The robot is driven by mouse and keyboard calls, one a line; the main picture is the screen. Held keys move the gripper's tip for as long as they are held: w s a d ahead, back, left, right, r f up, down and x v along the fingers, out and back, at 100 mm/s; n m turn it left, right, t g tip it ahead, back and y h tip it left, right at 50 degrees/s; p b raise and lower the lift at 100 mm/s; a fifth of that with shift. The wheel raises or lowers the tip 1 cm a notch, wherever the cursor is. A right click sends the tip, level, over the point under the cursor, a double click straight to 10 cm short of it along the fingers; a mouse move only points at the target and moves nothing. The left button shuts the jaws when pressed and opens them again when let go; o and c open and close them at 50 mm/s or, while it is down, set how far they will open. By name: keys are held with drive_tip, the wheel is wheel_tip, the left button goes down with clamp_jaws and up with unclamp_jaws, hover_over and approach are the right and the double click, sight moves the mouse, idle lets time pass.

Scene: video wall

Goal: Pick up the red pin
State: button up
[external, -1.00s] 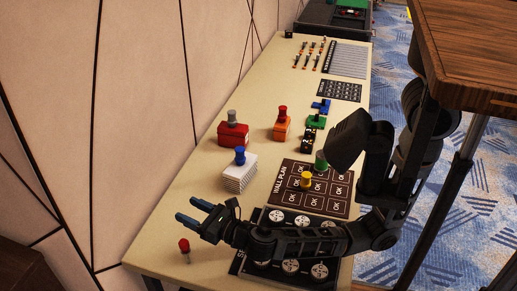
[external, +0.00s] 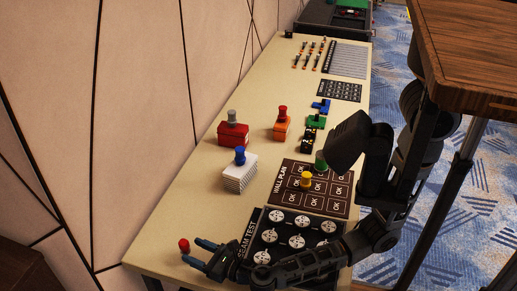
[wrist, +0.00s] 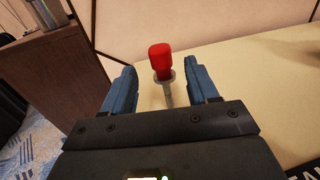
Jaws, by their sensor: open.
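The red pin (external: 184,246) stands upright near the front left edge of the long cream table. In the wrist view the red pin (wrist: 161,62) has a red head over a thin metal shaft, and it shows between the two blue fingers of my gripper (wrist: 161,85). My gripper is open, with a gap on both sides of the pin. In the external view my gripper (external: 195,252) reaches in from the right, its fingertips close to the pin. I cannot tell whether a finger touches it. The pin's lower end is partly hidden.
The black seam test board (external: 277,238) lies just right of my gripper. The wall plan board (external: 335,195) holds a yellow-topped and a green-topped piece. A white stack with a blue knob (external: 240,175) and a red box (external: 233,134) stand farther back. The wall (external: 90,130) runs along the left.

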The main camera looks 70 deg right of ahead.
drive_tip(key=w, duration=0.3)
drive_tip(key=w+d, duration=0.1)
drive_tip(key=w, duration=0.2)
drive_tip(key=shift+w+d, duration=0.15)
drive_tip(key=shift+w, duration=0.05)
drive_tip(key=shift+c, duration=0.2)
clamp_jaws()
